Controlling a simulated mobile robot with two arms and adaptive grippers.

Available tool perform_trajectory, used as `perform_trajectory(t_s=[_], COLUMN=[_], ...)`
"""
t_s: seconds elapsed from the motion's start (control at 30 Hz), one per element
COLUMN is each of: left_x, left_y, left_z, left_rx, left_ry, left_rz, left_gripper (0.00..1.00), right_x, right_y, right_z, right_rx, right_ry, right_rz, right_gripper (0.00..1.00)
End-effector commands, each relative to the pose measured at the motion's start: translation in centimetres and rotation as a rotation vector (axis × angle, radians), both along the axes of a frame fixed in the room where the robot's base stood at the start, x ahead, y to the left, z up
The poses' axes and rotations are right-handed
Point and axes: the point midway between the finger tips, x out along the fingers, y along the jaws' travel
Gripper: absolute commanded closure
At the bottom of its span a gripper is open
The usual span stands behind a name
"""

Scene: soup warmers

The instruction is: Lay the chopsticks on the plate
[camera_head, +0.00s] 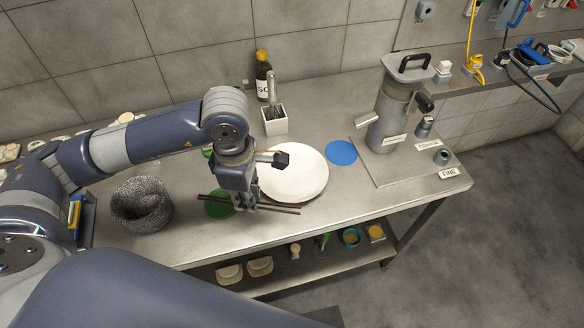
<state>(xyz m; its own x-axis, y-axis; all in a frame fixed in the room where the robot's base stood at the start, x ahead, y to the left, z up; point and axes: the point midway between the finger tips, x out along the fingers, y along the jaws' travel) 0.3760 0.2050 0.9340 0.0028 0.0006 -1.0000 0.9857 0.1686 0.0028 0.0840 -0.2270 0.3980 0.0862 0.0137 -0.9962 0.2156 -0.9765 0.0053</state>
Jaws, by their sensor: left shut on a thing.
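The dark brown chopsticks (280,208) run roughly left to right near the table's front edge. My left gripper (240,203) is shut on them near their middle. Their right ends reach below the near rim of the white round plate (298,172), and their left ends cross a green disc. The plate lies on the steel table and is empty where I see it; its left edge is hidden behind the gripper. I cannot tell how high the chopsticks are above the table. My right gripper is not in view.
A speckled dark pot (141,204) stands left of the gripper. The green disc (219,206) and a blue disc (342,152) lie on the steel table (340,195). A white utensil holder (274,122), a sauce bottle (263,76) and a grey grinder (392,112) stand behind.

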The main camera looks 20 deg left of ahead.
Motion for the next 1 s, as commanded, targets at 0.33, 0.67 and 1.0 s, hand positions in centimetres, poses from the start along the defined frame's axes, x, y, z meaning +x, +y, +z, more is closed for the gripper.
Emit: perform_trajectory(t_s=[0.33, 0.67, 1.0], left_x=[5.0, 11.1, 14.5], left_y=[-1.8, -3.8, -4.9], left_z=[-0.2, -0.9, -1.5], left_rx=[-0.002, -0.001, 0.000], left_ry=[0.002, 0.001, 0.000], left_rz=[0.036, 0.034, 0.032], left_gripper=[0.99, 0.99, 0.99], right_x=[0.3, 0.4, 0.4], right_y=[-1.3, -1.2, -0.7], right_z=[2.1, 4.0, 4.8], right_rx=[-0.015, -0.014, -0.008], right_ry=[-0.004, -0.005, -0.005], right_rz=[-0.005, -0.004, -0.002], right_gripper=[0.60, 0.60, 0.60])
